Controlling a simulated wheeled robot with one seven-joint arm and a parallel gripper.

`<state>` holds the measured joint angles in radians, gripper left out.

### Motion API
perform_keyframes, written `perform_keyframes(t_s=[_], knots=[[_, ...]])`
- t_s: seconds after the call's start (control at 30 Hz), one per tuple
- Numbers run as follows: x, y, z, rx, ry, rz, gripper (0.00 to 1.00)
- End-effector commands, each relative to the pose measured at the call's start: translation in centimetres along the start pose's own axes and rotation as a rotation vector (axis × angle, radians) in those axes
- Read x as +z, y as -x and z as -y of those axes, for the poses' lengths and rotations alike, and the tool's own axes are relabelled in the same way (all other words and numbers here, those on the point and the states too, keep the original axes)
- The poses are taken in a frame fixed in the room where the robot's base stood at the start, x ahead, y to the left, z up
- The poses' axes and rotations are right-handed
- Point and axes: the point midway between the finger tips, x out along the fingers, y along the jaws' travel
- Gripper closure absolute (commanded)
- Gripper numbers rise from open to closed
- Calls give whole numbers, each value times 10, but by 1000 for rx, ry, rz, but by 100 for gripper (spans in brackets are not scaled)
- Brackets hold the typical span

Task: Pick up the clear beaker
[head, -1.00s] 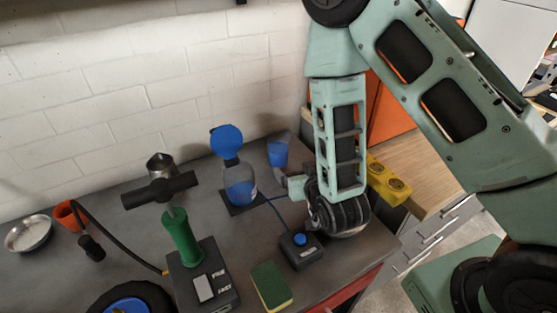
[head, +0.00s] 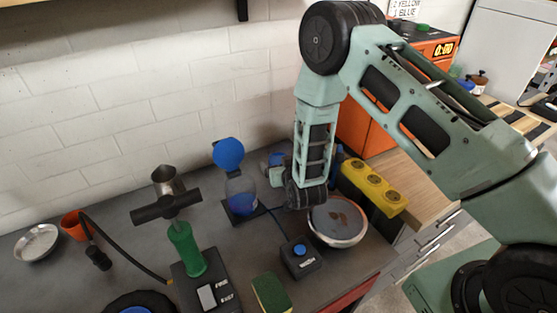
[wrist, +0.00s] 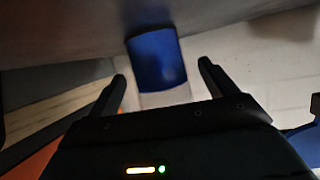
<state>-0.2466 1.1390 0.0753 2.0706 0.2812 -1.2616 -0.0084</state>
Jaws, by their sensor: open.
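The clear beaker (wrist: 156,62), with blue liquid in it, shows in the wrist view between and beyond my fingertips. In the head view the beaker (head: 272,158) stands near the wall at the back of the bench, partly hidden by my gripper. My gripper (head: 277,177) is just in front of it. In the wrist view my gripper (wrist: 162,76) has its two fingers spread wide, with one on each side of the beaker's line. Whether the fingers reach around the glass I cannot tell.
A round-bottomed flask with blue liquid (head: 241,198) stands left of my gripper. A pan (head: 338,224) lies below my wrist, and a yellow block (head: 374,187) is to its right. A small black box with a blue button (head: 300,254) sits in front.

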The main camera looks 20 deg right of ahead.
Motion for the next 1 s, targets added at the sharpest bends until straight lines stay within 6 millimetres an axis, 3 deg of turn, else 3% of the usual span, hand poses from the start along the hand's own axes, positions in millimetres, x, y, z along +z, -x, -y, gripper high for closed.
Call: perform_keyframes(t_s=[0.27,0.47,0.5,1.0], knots=[[0,-4,0,0,0,0,15],[0,-4,0,0,0,0,66],[0,-4,0,0,0,0,70],[-6,-2,1,-1,-1,-1,70]])
